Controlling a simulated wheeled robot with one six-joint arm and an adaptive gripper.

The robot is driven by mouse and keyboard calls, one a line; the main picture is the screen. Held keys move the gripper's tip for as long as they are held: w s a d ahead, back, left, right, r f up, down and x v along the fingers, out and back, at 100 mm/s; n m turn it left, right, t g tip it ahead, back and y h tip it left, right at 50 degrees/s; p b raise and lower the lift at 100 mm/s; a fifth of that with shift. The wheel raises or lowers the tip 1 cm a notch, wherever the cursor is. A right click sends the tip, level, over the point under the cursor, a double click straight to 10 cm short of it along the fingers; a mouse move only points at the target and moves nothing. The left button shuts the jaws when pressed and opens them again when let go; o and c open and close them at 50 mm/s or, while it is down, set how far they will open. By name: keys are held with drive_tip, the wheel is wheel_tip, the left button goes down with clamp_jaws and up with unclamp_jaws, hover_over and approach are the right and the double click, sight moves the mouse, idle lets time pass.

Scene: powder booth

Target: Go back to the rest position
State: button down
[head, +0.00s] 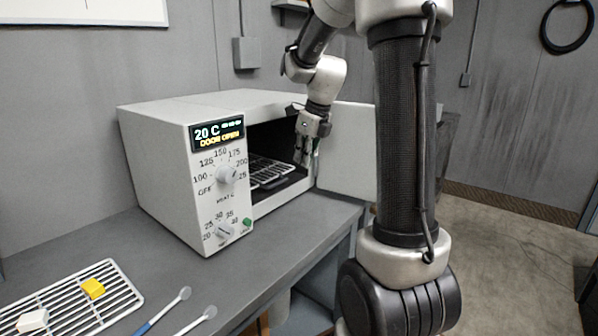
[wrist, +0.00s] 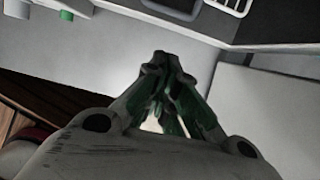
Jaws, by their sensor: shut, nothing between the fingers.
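My gripper (head: 308,155) hangs in front of the right part of the oven's opening, fingers pointing down. In the wrist view my gripper (wrist: 165,65) shows with its green-lined fingers brought together and nothing between them. The white oven (head: 165,160) stands on the grey bench with its door (head: 347,150) swung open to the right. Its display (head: 217,134) reads 20 C and DOOR OPEN. A rack (head: 268,172) shows inside the oven, and its far right part is hidden by my gripper and arm.
A wire rack (head: 125,290) on the bench (head: 290,255) at front left holds a yellow block (head: 93,288) and a white block (head: 33,320). Two small round-ended tools (head: 170,308) lie to its right. Open floor (head: 510,265) lies at the right.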

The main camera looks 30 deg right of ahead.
drive_tip(key=s+a+r+n, duration=0.2)
drive_tip(key=s+a+n, duration=0.1)
drive_tip(key=s+n, duration=0.9)
drive_tip(key=s+a+r+n+t+h, duration=0.1)
drive_tip(key=s+a+r+n, duration=0.1)
drive_tip(key=s+n, duration=1.1)
drive_tip(key=a+n, duration=0.1)
drive_tip(key=n, duration=0.5)
drive_tip(key=shift+s+a+n, duration=0.25)
drive_tip(key=shift+a+n, duration=0.15)
drive_tip(key=shift+a, duration=0.1)
